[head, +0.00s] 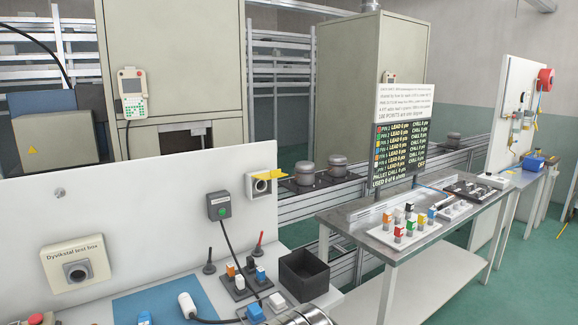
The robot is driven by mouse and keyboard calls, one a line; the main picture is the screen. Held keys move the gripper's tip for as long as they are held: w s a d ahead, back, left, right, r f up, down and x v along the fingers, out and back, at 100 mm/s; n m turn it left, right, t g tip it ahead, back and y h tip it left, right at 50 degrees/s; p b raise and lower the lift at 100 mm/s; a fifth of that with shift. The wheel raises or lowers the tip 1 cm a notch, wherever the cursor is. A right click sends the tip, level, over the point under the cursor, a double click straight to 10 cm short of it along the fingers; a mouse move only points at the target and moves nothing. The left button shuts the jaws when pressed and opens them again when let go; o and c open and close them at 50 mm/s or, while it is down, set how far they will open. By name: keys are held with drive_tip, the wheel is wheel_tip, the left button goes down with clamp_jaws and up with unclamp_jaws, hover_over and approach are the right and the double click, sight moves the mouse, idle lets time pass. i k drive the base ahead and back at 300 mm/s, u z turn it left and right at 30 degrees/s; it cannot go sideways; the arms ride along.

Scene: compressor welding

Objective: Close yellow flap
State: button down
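The yellow flap (268,176) is on a white socket box (251,186) at the right end of the white panel, in the head view. The flap sticks out roughly level from the upper part of the box, over the round grey socket (260,186). The socket opening shows below it, so the flap stands open. Nothing touches the flap. My gripper is not in view. A rounded metal part shows at the bottom edge; I cannot tell what it is.
Below the flap are a black open bin (304,275), upright red and black probes, and a block of coloured connectors (247,278). A grey box (220,205) with a cable hangs left of the flap. A metal bench (400,240) with coloured blocks stands right.

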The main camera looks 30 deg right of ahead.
sight(276, 173)
drive_tip(key=u, duration=0.05)
drive_tip(key=i, duration=1)
drive_tip(key=z, duration=0.05)
